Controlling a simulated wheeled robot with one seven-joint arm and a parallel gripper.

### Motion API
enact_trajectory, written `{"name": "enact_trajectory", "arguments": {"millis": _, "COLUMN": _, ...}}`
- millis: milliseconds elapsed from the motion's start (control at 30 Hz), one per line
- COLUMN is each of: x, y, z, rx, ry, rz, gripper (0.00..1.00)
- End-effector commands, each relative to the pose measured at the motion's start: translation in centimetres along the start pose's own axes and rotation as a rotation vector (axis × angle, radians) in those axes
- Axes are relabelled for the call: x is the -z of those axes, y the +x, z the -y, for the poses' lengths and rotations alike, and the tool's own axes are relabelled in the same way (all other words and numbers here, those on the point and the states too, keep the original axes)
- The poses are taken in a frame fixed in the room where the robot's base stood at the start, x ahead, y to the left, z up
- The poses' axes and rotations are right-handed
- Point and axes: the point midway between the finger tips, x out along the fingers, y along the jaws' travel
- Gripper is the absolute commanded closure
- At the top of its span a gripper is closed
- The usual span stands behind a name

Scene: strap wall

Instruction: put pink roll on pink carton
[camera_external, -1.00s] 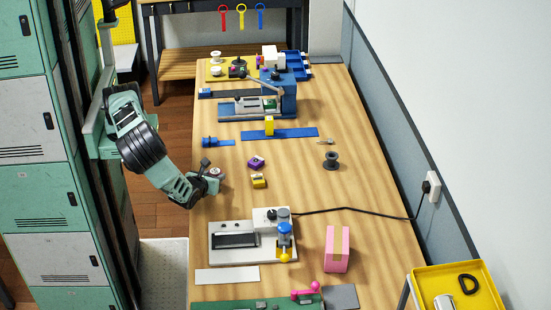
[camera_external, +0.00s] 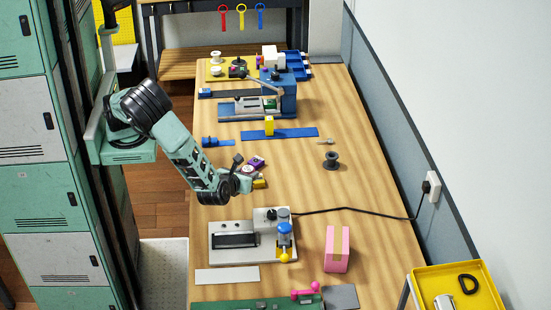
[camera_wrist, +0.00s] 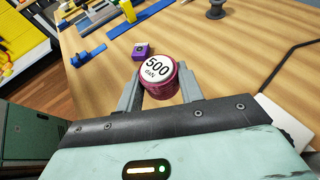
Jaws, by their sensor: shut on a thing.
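The pink roll (camera_wrist: 158,84) has a pink rim and a white face marked "500 daN". In the wrist view it sits between the two fingers of my gripper (camera_wrist: 160,92), which is shut on it. In the external view the roll (camera_external: 247,170) shows small at the end of my gripper (camera_external: 243,175), above the left part of the table. The pink carton (camera_external: 336,255), with a tan strip on top, stands on the table to the right and nearer the camera, well apart from my gripper. The carton is not in the wrist view.
A purple block (camera_external: 257,161) and a yellow block (camera_external: 259,184) lie close to my gripper. A grey device (camera_external: 236,253) with a blue-topped post (camera_external: 284,236) stands left of the carton. A black cable (camera_external: 350,209) crosses the table behind the carton. A dark spool (camera_external: 331,160) stands farther back.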

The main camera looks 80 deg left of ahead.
Motion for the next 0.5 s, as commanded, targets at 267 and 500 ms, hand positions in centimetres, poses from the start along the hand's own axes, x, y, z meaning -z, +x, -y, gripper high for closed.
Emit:
{"name": "enact_trajectory", "arguments": {"millis": 267, "x": -1.5, "y": -3.1, "z": 11.6, "rx": -0.017, "ry": -0.016, "rz": -0.002, "gripper": 0.86}}
{"name": "enact_trajectory", "arguments": {"millis": 500, "x": -2.3, "y": -6.7, "z": 20.8, "rx": 0.071, "ry": 0.023, "rz": 0.0, "gripper": 0.86}}
